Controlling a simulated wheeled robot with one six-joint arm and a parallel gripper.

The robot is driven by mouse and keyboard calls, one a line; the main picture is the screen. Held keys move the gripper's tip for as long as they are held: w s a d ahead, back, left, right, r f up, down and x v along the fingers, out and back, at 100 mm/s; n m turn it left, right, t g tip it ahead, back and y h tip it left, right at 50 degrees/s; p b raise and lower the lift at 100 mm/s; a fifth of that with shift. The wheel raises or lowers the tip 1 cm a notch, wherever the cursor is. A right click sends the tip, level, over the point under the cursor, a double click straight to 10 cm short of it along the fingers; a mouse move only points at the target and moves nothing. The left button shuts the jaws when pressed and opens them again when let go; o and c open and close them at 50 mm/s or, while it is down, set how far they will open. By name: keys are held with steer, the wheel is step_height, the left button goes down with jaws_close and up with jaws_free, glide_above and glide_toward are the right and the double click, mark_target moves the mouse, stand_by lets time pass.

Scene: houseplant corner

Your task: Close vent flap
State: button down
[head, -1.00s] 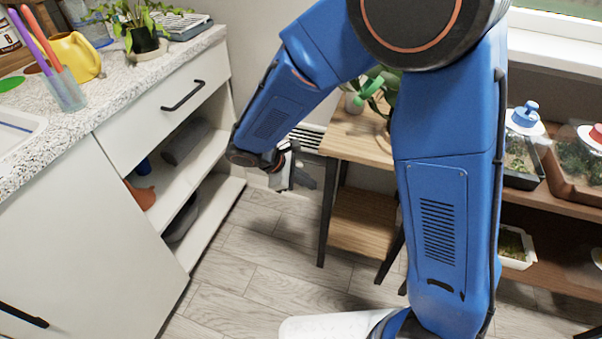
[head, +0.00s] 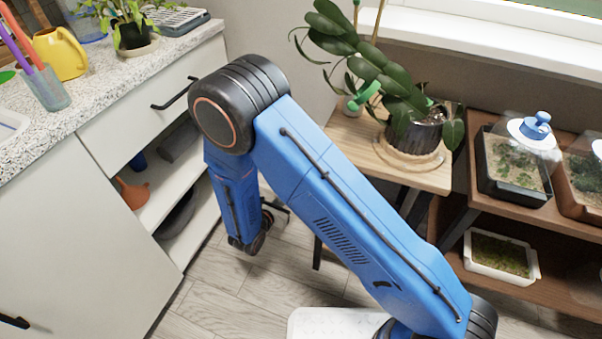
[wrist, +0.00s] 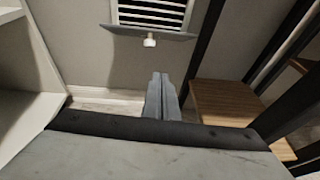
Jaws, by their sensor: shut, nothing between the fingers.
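The wall vent (wrist: 150,14) shows at the top of the wrist view, with pale slats and dark gaps uncovered. Its grey vent flap (wrist: 125,29) stands out from the wall along the vent's lower edge, hanging open. A small white knob (wrist: 150,42) is on the flap. My gripper (wrist: 159,78) is shut and empty, its fingers pointing toward the wall below the flap and knob, apart from them in the picture. In the head view my arm hides the vent and flap, and most of my gripper.
A wooden plant stand (head: 350,140) with a potted plant (head: 415,130) is right of my arm; its lower shelf (wrist: 235,105) shows in the wrist view. The open-shelved cabinet (head: 125,235) is at left. Terrariums (head: 515,160) are on a shelf at right. Floor (head: 235,290) between is clear.

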steer(key=w+d+f+n+y, duration=0.1)
steer(key=w+d, duration=0.1)
steer(key=w, duration=0.9)
steer(key=shift+d+f+n+t, duration=0.25)
steer(key=shift+n+t, duration=0.05)
steer(key=shift+t, duration=0.1)
stand_by(0.3)
